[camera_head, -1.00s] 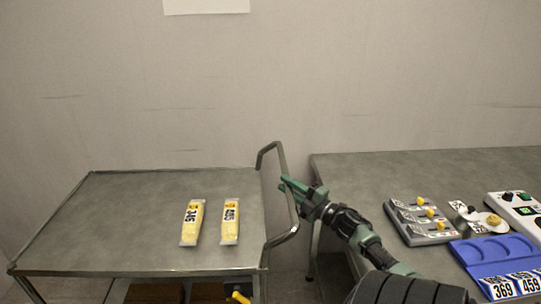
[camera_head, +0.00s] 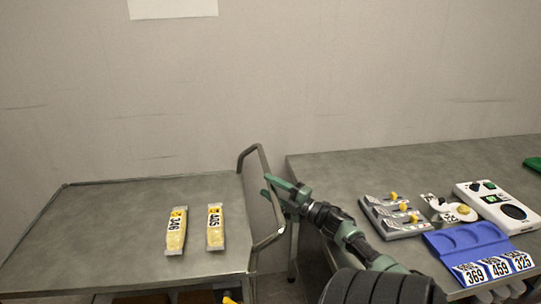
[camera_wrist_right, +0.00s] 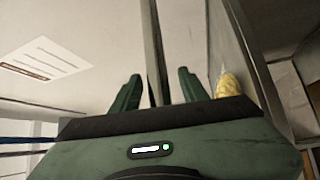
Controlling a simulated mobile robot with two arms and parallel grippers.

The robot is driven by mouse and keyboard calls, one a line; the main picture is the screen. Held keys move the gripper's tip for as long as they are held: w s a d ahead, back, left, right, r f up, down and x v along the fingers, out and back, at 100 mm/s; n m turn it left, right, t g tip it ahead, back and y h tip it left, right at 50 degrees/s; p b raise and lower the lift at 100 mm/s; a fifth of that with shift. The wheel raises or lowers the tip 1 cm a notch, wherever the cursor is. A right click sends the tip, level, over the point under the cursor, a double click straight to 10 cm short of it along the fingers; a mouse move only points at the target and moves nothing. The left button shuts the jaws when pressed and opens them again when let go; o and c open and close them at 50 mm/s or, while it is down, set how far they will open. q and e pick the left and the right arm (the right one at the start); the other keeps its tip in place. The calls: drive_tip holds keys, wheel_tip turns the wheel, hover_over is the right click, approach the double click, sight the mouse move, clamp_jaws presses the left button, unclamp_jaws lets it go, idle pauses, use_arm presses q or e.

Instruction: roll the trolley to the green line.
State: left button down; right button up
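The grey metal trolley (camera_head: 110,220) stands at the left in the head view, with two yellow packs on its top. Its bent tube handle (camera_head: 266,240) is on its right end. My right gripper (camera_head: 271,186) is at this handle. In the right wrist view the handle bar (camera_wrist_right: 153,45) runs between the two green fingers of the gripper (camera_wrist_right: 158,92), with gaps on both sides. The fingers are apart. My left gripper is not in view. I see no green line on the floor.
The packs are marked 346 (camera_head: 176,232) and 405 (camera_head: 215,228). A grey table (camera_head: 340,170) stands just right of the trolley, with a narrow gap between. On it are a blue tray (camera_head: 470,240), a grey switch block (camera_head: 393,217) and a white panel (camera_head: 498,207).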

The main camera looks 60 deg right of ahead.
drive_tip(key=s+f, duration=0.1)
drive_tip(key=s, duration=0.6)
drive_tip(key=shift+s+a+b, duration=0.3)
drive_tip(key=shift+s+b, duration=0.05)
drive_tip(key=shift+b, duration=0.05)
